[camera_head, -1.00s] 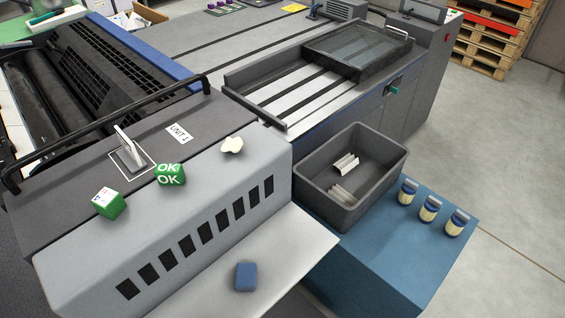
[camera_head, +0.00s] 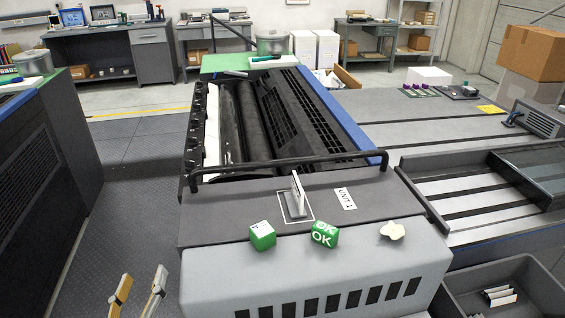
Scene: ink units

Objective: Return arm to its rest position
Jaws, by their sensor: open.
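My gripper (camera_head: 144,278) shows at the lower left edge of the head view, only its two finger ends in sight. The fingers stand apart with nothing between them. They point up in the picture, in front of the dark floor walkway and left of the grey ink unit (camera_head: 330,265). The rest of my arm is out of frame below. On the ink unit's top are a green and white cube (camera_head: 262,236), a green "OK" cube (camera_head: 324,234), a small cream-coloured lump (camera_head: 392,231), and an upright plate on a stand (camera_head: 297,197) beside the "UNIT 1" label (camera_head: 345,199).
A dark machine (camera_head: 50,180) stands on the left. The walkway (camera_head: 135,190) between it and the ink unit is clear. A black rail (camera_head: 280,163) crosses behind the stand. A grey bin (camera_head: 470,290) with pale pieces inside is at the lower right. Desks line the back.

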